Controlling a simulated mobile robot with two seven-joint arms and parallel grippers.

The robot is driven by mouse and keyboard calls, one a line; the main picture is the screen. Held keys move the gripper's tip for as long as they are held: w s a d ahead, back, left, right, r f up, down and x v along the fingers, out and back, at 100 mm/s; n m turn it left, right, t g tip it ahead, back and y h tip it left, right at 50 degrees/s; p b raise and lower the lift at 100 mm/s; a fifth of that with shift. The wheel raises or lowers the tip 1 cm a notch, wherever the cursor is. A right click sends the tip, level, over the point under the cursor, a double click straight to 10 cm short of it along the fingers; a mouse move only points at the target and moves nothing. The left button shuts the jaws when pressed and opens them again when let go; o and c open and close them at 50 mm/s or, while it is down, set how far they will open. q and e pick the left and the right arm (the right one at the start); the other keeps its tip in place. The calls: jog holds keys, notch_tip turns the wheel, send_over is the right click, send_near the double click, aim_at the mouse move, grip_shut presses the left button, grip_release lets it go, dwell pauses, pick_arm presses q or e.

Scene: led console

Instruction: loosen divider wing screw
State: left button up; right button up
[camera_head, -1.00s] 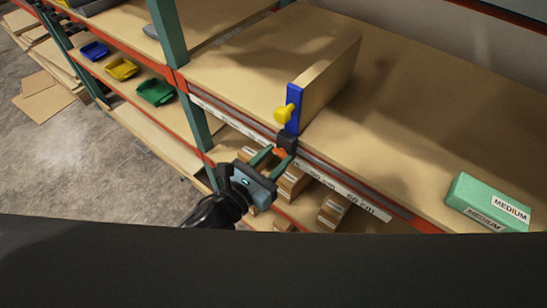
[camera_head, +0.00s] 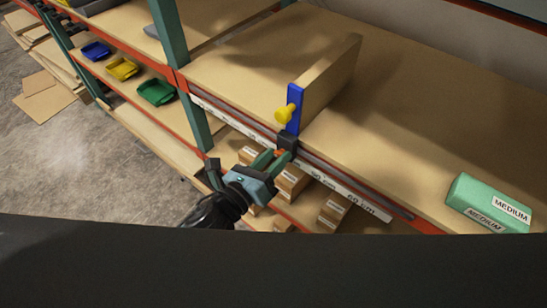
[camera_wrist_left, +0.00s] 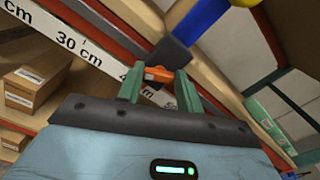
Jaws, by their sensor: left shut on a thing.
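The divider (camera_head: 332,80) is a wooden panel standing upright on the shelf, with a blue front post (camera_head: 294,107) and a yellow knob (camera_head: 284,114). A dark clamp block (camera_head: 287,141) sits below the post on the shelf's front rail. The orange wing screw (camera_wrist_left: 158,74) is under that block in the left wrist view. My left gripper (camera_head: 273,158) reaches up to the block from below. Its green fingers (camera_wrist_left: 158,88) are shut on the wing screw, one on each side. The fingers hide part of the screw. My right gripper is not in view.
A scale strip (camera_head: 330,180) with cm marks runs along the shelf's front edge. Cardboard boxes (camera_head: 333,208) stand on the shelf below. A green MEDIUM box (camera_head: 490,201) lies at right. A green upright post (camera_head: 193,125) stands left of my gripper.

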pick_arm(q)
jog(key=n, duration=0.4)
jog(key=shift+n, duration=0.3)
jog(key=n, duration=0.3)
jog(key=shift+a+f+n, duration=0.1)
jog(key=shift+n, duration=0.3)
jog(key=n, duration=0.8)
jog(key=shift+f, duration=0.1)
jog(key=n, duration=0.3)
jog(key=shift+n, duration=0.3)
jog(key=n, duration=0.3)
jog(key=shift+n, duration=0.3)
jog(key=n, duration=0.6)
jog(key=shift+s+n, duration=0.1)
jog(key=shift+n, duration=0.2)
